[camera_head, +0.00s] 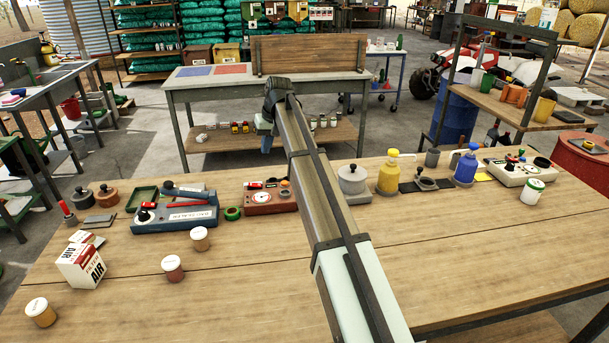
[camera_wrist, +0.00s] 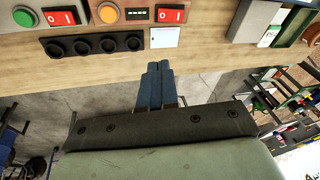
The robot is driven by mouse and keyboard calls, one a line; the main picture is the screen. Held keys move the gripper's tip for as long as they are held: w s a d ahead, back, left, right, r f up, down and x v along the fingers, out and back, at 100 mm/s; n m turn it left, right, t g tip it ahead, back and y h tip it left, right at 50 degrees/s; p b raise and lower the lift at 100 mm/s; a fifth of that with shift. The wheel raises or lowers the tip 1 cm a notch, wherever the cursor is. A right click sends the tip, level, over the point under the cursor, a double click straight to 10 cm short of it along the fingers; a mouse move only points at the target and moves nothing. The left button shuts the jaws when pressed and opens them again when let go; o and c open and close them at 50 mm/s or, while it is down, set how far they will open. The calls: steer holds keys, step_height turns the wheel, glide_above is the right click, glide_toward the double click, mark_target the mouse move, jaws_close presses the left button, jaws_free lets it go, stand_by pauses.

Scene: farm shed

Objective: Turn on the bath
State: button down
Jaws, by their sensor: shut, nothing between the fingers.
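My gripper (camera_head: 265,142) hangs at the end of my outstretched arm, over the gap beyond the front bench. In the wrist view its blue fingers (camera_wrist: 160,68) are together and empty, at the edge of a wooden surface. A control with a green button (camera_wrist: 25,17) and a red O/I switch (camera_wrist: 60,17) shows at the upper left there. A control with an orange button (camera_wrist: 108,12) and another red O/I switch (camera_wrist: 171,15) lies just above the fingertips, apart from them. No label shows which device is the bath.
The front bench (camera_head: 230,290) holds a red-brown dial box (camera_head: 262,208), a grey-blue device (camera_head: 173,221), and a pale knobbed box (camera_head: 518,174). Jars stand along it. A rear table (camera_head: 225,96) with a wooden lower shelf (camera_head: 215,146) stands beyond. A black strip (camera_wrist: 95,45) lies left of the fingers.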

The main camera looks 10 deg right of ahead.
steer(key=s+d+r+m+g, duration=0.1)
steer(key=d+r+m, duration=0.1)
steer(key=d, duration=1.3)
steer(key=shift+s+m+g, duration=0.15)
steer(key=shift+m+g, duration=0.15)
steer(key=shift+g, duration=0.1)
steer(key=x, duration=1.4)
steer(key=shift+d, duration=0.2)
steer(key=shift+a+f+h, duration=0.1)
steer(key=shift+h, duration=0.2)
steer(key=shift+a+f, duration=0.15)
steer(key=shift+f+h, duration=0.15)
steer(key=shift+h, duration=0.25)
steer(key=shift+s, duration=0.1)
